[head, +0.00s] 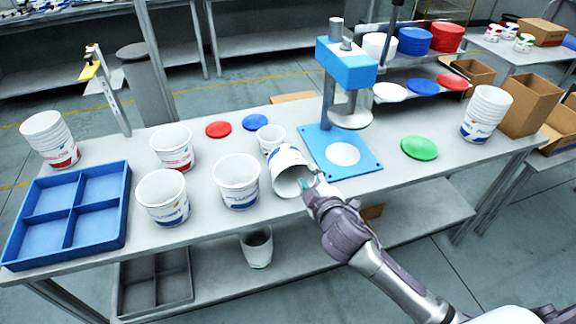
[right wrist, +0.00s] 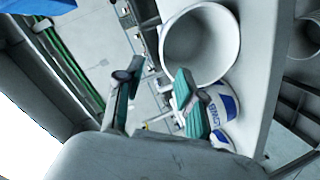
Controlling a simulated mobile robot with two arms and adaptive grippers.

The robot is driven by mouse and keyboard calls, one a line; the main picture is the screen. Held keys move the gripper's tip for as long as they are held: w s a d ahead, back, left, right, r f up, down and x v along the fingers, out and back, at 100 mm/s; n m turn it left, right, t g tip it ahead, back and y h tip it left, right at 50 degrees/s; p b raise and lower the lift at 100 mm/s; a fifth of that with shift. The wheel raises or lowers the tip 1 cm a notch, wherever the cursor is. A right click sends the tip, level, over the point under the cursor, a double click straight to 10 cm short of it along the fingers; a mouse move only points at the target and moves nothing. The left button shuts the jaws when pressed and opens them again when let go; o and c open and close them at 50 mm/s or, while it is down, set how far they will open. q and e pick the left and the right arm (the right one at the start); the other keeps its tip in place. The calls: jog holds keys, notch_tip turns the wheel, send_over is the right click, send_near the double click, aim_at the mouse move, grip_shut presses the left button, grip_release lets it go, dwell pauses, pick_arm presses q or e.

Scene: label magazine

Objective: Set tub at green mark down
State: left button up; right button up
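A white tub (head: 290,168) with blue print is tipped over, its open mouth toward the table's front. It seems to be the tub (right wrist: 226,45) in the right wrist view, where a finger hides part of it. My right gripper (head: 314,186) is at the tub's right side, close to its rim; contact cannot be told. In the right wrist view its two fingers (right wrist: 158,95) stand apart with floor showing between them. A flat green disc (head: 419,148) lies on the table right of the blue press base. My left gripper is out of view.
Upright tubs stand left of the tipped one, the closest being a blue-printed tub (head: 237,183). A press with a blue base plate (head: 367,162) stands behind the gripper. A blue divided tray (head: 125,200) is far left. Stacked tubs (head: 487,112) stand right. Table is clear around the green disc.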

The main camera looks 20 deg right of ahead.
aim_at(296, 155)
jog(key=p+x, duration=0.1)
jog(key=x, duration=0.6)
jog(key=shift+w, duration=0.4)
jog(key=x, duration=0.4)
jog(key=shift+f+p, duration=0.3)
jog(key=shift+p, duration=0.05)
jog(key=shift+s, duration=0.1)
grip_shut()
